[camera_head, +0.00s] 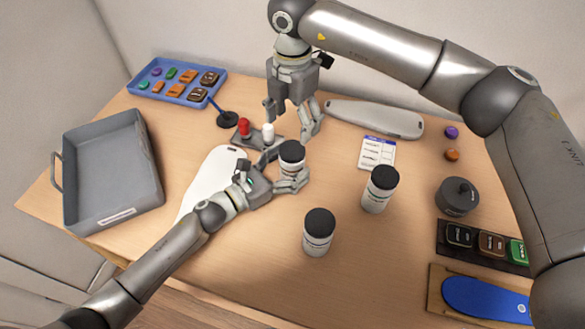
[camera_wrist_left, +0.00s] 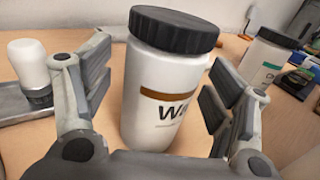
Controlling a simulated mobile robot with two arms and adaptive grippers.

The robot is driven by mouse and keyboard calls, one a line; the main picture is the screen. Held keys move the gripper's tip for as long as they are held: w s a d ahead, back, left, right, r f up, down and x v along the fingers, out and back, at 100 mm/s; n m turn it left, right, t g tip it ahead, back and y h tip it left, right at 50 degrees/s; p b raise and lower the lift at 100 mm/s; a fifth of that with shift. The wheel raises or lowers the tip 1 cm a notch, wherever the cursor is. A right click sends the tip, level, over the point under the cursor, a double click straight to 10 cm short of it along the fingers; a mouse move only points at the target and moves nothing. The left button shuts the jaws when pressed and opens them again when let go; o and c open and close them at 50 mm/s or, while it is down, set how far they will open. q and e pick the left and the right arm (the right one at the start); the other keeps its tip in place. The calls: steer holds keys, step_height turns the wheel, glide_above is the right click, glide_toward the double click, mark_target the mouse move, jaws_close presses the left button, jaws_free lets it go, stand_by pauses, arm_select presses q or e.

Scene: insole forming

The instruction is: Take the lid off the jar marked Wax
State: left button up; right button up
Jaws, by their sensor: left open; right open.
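The jar marked Wax stands upright on the table. Its white body (camera_wrist_left: 165,95) shows a brown band and the letters "W" and part of another in the left wrist view. Its black ribbed lid (camera_wrist_left: 175,30) is on; the lid also shows in the head view (camera_head: 292,152). My left gripper (camera_head: 283,170) is open, with its fingers on either side of the jar body, below the lid; in the wrist view gaps show beside the jar. My right gripper (camera_head: 291,120) is open and empty, pointing down behind the jar.
Two more black-lidded jars stand nearby, one at centre front (camera_head: 319,232) and one to the right (camera_head: 380,188). A small stand with red and white pieces (camera_head: 245,130) is just behind my left gripper. A grey tray (camera_head: 151,160) is at left.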

mark_target(292, 149)
arm_select(q)
steer(key=shift+w+d, duration=0.45)
steer(key=shift+d, duration=0.1)
steer(key=shift+c, duration=0.4)
jaws_close()
arm_select(e)
steer(key=m, duration=0.4)
steer(key=shift+a+r, duration=0.1)
steer(key=m, duration=0.4)
steer(key=shift+m, duration=0.3)
steer(key=shift+f, duration=4.1)
